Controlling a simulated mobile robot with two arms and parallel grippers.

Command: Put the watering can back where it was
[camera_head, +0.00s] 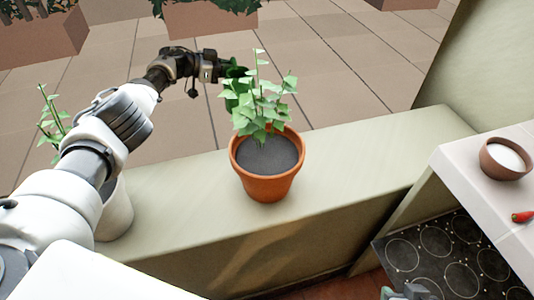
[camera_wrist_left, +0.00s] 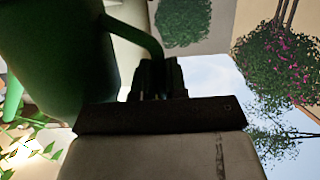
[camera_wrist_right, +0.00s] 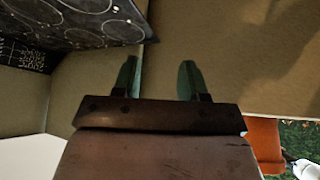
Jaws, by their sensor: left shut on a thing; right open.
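The green watering can (camera_wrist_left: 50,60) fills the upper left of the left wrist view. My left gripper (camera_wrist_left: 157,78) is shut on its curved handle. In the head view, my left gripper (camera_head: 222,68) is beyond the sill, and the can (camera_head: 236,72) is mostly hidden behind the potted plant's leaves. My right gripper (camera_head: 408,292) shows at the bottom edge of the head view. It is open and empty in the right wrist view (camera_wrist_right: 157,78).
An orange pot (camera_head: 267,185) with a leafy plant stands on the pale sill (camera_head: 360,155). A white pot (camera_head: 116,215) stands at left, partly behind my arm. A bowl (camera_head: 504,160) and red pepper (camera_head: 522,217) lie on the right counter, above a cooktop (camera_head: 440,260). The sill's right part is clear.

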